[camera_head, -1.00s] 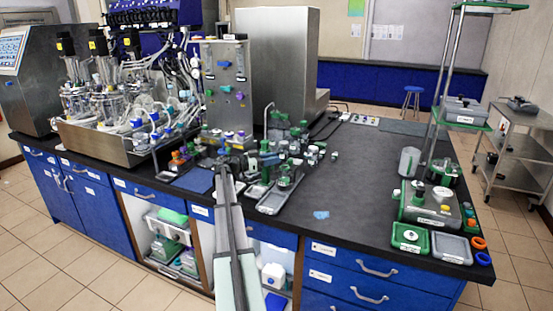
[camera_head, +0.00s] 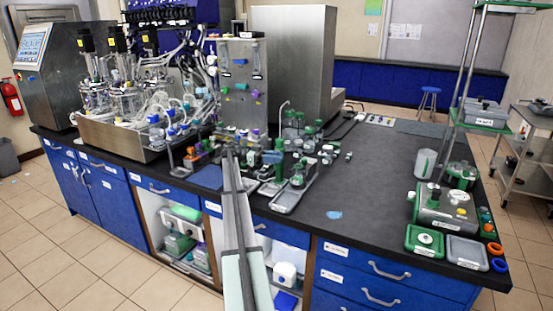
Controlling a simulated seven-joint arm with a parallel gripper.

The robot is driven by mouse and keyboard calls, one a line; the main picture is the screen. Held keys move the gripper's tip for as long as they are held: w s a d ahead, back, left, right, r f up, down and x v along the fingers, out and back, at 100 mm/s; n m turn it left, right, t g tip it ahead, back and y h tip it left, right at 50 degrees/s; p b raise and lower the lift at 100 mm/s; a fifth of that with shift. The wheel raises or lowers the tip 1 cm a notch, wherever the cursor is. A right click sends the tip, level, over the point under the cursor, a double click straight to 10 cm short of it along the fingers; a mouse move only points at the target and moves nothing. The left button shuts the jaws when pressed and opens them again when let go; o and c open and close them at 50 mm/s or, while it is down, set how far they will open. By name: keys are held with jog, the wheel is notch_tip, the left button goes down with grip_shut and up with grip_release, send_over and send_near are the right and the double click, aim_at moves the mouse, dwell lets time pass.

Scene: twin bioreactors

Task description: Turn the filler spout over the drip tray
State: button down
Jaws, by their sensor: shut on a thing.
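My gripper (camera_head: 233,151) is at the far end of my long grey arm, low over the bench in front of the upright metal panel. It is shut on a small part among the crowded green and dark fittings there, seemingly the filler spout, though the spout is too small and covered to make out clearly. A grey drip tray (camera_head: 284,207) lies flat near the bench's front edge, just right of my arm. A green-capped vessel stands at its back end. The spout's angle over the tray cannot be told.
The twin bioreactors (camera_head: 112,95) stand in a metal tray at the left. A metal panel (camera_head: 243,85) with coloured knobs stands behind my gripper. Several small green-capped bottles crowd the bench right of it. The bench top (camera_head: 375,185) is mostly clear further right, before a green-trimmed device (camera_head: 445,212).

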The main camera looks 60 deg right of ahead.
dwell(0.3)
jog(key=c, duration=0.9)
grip_release()
jog(key=shift+c, duration=0.2)
jog(key=shift+r, duration=0.1)
notch_tip(320, 180, up, 10)
jog(key=shift+f, duration=0.1)
jog(key=shift+c, duration=0.3)
